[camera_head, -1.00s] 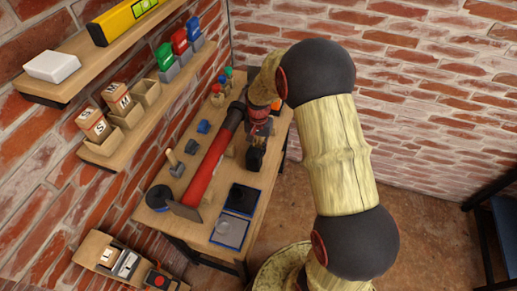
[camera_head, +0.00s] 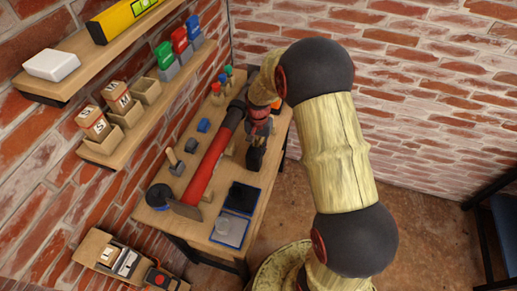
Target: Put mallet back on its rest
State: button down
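A small tool that looks like the mallet (camera_head: 175,163) stands on the workbench near the wall, left of a long red bar. It has a pale wooden handle pointing up and a dark grey head. I cannot tell whether that grey part is its head or a rest under it. My gripper (camera_head: 255,159) is over the right side of the bench, right of the red bar and apart from this tool. It is dark and small from here, and my arm reaches in above it. Whether its fingers are open or hold something is not clear.
The red bar (camera_head: 205,170) with dark ends runs along the workbench (camera_head: 222,190). Small blue and grey blocks (camera_head: 203,126) sit along the wall side. Shelves (camera_head: 90,62) with boxes overhang the left.

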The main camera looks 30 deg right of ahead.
jog(key=shift+f+b, duration=0.35)
jog(key=shift+f, duration=0.4)
jog(key=c, duration=1.7)
grip_release()
jog(key=o, duration=0.4)
jog(key=o, duration=0.3)
jog(key=shift+r+p, duration=2.7)
jog(key=shift+r, duration=1.3)
